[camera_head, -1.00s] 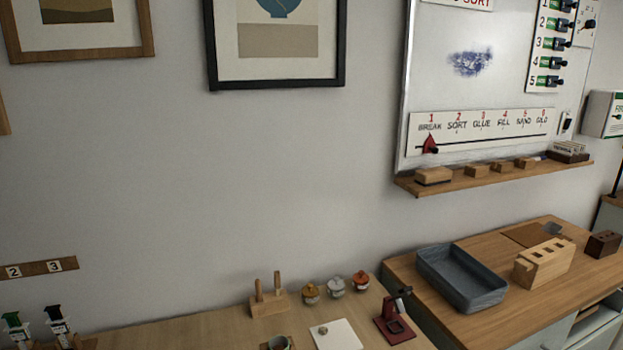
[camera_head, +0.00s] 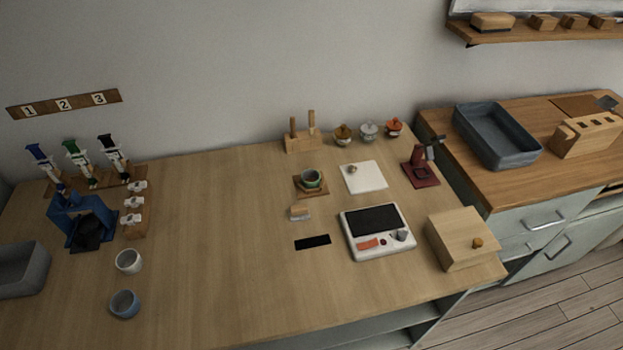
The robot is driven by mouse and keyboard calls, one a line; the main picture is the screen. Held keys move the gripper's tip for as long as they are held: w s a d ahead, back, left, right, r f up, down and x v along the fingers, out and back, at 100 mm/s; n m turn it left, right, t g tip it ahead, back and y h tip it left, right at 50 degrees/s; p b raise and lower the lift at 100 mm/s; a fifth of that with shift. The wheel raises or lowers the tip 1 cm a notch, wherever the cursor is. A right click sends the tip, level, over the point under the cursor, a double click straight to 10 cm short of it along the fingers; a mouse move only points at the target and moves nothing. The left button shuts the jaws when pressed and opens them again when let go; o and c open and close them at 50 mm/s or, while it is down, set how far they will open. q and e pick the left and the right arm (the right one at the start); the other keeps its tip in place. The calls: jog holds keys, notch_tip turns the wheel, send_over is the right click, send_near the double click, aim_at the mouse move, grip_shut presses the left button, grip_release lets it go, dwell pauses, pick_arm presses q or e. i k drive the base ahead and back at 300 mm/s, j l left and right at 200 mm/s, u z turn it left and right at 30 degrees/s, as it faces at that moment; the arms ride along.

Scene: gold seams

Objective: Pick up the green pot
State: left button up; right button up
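A small round pot with green on its side (camera_head: 312,179) stands on a brown square pad (camera_head: 299,191) near the middle of the wooden table. Its inside looks dark grey. It is the only green pot I can make out. Neither of my grippers is in view, and nothing touches the pot.
The wooden table (camera_head: 220,240) has free room left of the pot.

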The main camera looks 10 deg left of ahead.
aim_at(310, 178)
jog(key=l+u, duration=0.15)
jog(key=u, duration=0.25)
jog(key=k+l+u, duration=0.15)
jog(key=u, duration=0.2)
jog(key=k+l+u, duration=0.1)
jog(key=u, duration=0.3)
